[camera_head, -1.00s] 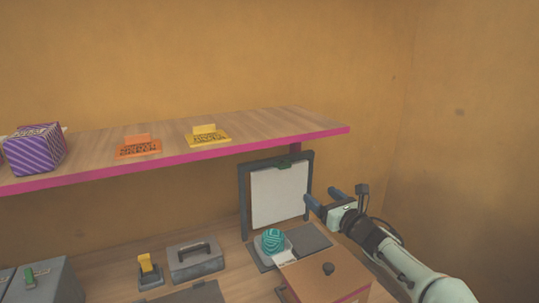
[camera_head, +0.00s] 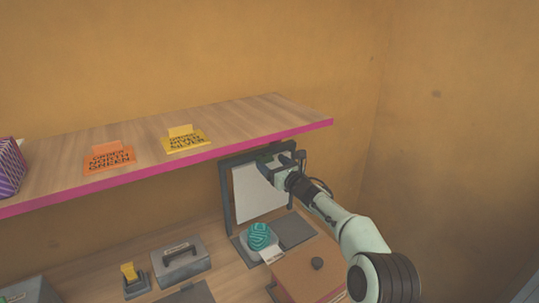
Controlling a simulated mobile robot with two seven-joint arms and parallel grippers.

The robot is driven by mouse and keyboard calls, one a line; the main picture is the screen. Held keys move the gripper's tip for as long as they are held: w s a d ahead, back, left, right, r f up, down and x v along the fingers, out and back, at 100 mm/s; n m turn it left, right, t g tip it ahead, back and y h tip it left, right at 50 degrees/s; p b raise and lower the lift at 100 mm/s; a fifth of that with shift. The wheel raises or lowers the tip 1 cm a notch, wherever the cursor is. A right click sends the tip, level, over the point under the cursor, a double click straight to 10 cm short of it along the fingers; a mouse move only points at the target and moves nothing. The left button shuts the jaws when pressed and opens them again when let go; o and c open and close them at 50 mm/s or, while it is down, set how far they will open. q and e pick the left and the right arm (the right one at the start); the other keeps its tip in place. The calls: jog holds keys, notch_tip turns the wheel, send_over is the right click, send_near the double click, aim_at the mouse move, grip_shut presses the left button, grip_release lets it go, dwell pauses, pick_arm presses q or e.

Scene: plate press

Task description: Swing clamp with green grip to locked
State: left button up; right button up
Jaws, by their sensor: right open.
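The press (camera_head: 227,196) stands open at the back of the bench, its dark frame upright around a white plate (camera_head: 248,190). A small green part (camera_head: 264,157), which looks like the clamp's green grip, shows at the top of the frame. My right gripper (camera_head: 279,163) is open at the frame's upper right, close to the green part, with its fingers covering the corner. I cannot tell whether it touches the grip. The clamp's position is partly hidden. My left gripper is not in view.
A wooden shelf (camera_head: 230,115) with a pink edge runs just above the press, bearing an orange sign (camera_head: 110,158) and a yellow sign (camera_head: 186,140). A teal striped ball (camera_head: 259,236) sits before the plate. A brown box (camera_head: 300,275) and grey case (camera_head: 181,264) stand nearby.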

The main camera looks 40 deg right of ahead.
aim_at(264, 159)
jog(key=shift+w+d+p, duration=0.15)
jog(key=shift+w+p, duration=0.3)
jog(key=shift+w, duration=0.75)
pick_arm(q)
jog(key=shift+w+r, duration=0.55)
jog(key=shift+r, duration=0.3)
pick_arm(e)
jog(key=shift+s, duration=0.1)
jog(key=c, duration=1.1)
jog(key=shift+o, duration=0.3)
